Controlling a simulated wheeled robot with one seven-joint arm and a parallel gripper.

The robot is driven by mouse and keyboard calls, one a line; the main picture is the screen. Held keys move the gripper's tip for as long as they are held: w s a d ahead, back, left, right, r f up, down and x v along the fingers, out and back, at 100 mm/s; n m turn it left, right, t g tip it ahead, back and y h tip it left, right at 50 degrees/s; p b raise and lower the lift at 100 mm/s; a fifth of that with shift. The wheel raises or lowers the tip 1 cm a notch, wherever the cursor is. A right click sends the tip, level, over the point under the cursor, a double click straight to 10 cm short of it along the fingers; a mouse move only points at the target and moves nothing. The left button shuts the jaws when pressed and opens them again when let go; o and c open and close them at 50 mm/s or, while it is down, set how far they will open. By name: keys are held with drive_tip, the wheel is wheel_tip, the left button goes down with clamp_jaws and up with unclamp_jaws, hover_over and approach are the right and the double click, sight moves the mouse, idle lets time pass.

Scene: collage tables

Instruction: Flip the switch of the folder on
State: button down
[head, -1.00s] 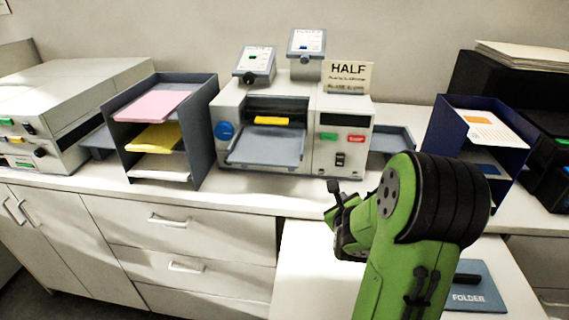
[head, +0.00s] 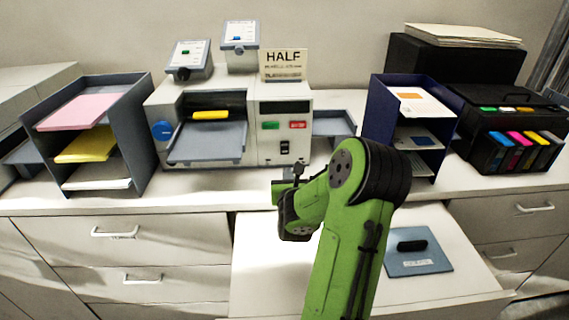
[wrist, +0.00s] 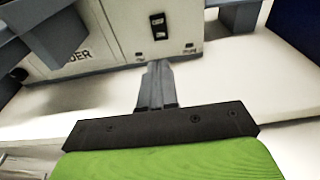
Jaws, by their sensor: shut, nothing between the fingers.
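The folder (head: 255,155) is the grey-white machine at the middle of the counter, with a slanted tray, a blue knob and green and red buttons in the head view. Its black rocker switch (head: 285,147) is low on the right of its front. The switch also shows in the wrist view (wrist: 158,26), beside part of a label ending in "DER". I cannot tell which way it is set. My gripper (head: 298,168) is in front of and below the switch. In the wrist view its shut, empty fingers (wrist: 158,68) point at the panel, just below the switch.
A grey tray rack (head: 125,135) stands left of the folder, and a dark blue rack (head: 372,125) stands right. A "HALF" sign (head: 284,64) is on top. A blue plate with a black handle (head: 422,262) lies on the lower surface.

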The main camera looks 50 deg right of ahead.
sight(284, 153)
drive_tip(key=x, duration=1.1)
drive_tip(key=shift+w+d+f, duration=0.15)
